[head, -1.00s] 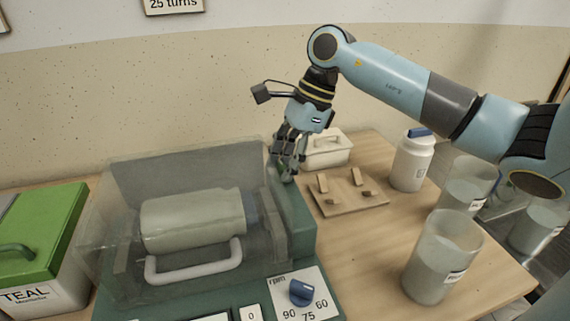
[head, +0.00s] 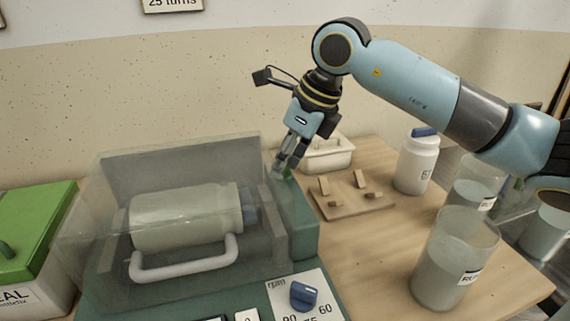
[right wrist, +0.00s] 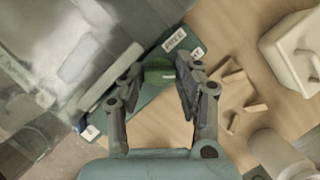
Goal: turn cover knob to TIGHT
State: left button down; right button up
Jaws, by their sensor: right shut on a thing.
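The cover knob is green and sits on top of the dark green housing (head: 291,222) at the right side of the mill. In the right wrist view the knob (right wrist: 158,71) lies between my right gripper's fingers (right wrist: 158,80). In the head view my right gripper (head: 283,168) points down onto the knob and mostly hides it. The gripper is shut on the knob. A label reading FREE (right wrist: 175,40) shows just beyond the knob; another small label (right wrist: 91,132) is too small to read. The clear cover (head: 85,235) is down over a pale jar (head: 180,218). My left gripper is out of view.
A wooden rack (head: 352,200), a cream box (head: 328,155) and a blue-capped bottle (head: 416,165) stand right of the mill. Clear beakers (head: 452,262) stand farther right. A blue rpm dial (head: 304,295) is in front; a green-lidded bucket (head: 35,220) is at left.

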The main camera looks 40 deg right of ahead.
jog(key=shift+m, duration=0.5)
jog(key=o, duration=1.1)
jog(key=shift+o, duration=0.2)
